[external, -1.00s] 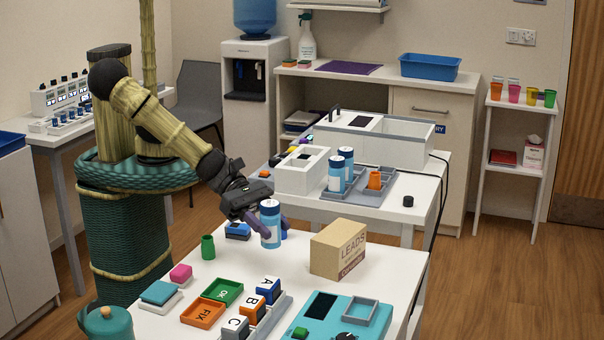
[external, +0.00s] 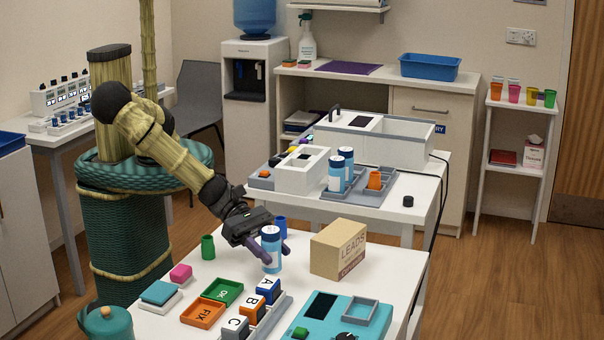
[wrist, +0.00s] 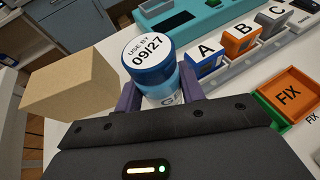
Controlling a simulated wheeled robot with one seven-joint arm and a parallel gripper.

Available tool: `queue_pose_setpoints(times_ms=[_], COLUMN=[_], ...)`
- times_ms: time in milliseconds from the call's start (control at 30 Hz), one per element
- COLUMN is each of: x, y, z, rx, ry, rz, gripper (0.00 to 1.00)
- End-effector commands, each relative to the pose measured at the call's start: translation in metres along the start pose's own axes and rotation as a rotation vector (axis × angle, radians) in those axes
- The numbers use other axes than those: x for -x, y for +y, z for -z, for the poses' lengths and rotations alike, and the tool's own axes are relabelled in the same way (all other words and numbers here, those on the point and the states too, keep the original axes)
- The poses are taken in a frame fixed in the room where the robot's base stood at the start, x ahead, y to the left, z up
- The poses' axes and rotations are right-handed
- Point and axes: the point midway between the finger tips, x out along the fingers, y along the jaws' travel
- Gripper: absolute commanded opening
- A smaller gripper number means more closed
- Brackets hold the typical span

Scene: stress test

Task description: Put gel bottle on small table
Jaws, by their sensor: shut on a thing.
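In the wrist view the bottle (wrist: 158,70) shows a lid marked USE BY 09/27 and a partly hidden label starting with G. My gripper (wrist: 160,98) is shut on its sides, with purple fingers left and right. The bottle is over the near white table (external: 225,262), low down; I cannot tell if its base touches. A narrow white stand (external: 515,105) with a lower shelf is far right; which one is the small table is not clear.
A cardboard LEADS box (external: 338,250) stands right of the bottle. A blue cup (external: 281,228) and green cup (external: 208,246) are close by. Lettered blocks (external: 253,308) and a teal device (external: 340,318) lie in front. Coloured cups (external: 514,93) stand on the narrow stand's top.

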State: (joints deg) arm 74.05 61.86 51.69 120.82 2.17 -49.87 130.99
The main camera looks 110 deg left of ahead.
Motion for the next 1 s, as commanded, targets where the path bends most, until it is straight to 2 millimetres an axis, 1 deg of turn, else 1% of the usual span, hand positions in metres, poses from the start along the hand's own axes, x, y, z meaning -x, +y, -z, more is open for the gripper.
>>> queue_pose_setpoints(times_ms=[67, 233, 300, 567, 700, 733, 800, 833, 1000], x=[-0.002, -0.011, -0.013, -0.014, -0.016, -0.015, -0.015, -0.015, -0.015], y=[0.0, 0.001, 0.001, 0.0, 0.0, 0.0, 0.0, 0.0, 0.0], z=[0.005, 0.028, 0.033, 0.034, 0.038, 0.038, 0.037, 0.037, 0.037], rx=[-0.001, -0.003, -0.001, 0.0, -0.001, -0.001, -0.001, 0.0, 0.0], ry=[0.001, 0.004, 0.001, 0.0, 0.0, 0.001, 0.001, 0.001, 0.001], rz=[0.0, -0.002, 0.0, 0.0, 0.0, 0.0, 0.0, 0.0, 0.0], gripper=[0.1, 0.1, 0.1, 0.1, 0.1, 0.43, 0.57, 0.61, 0.61])
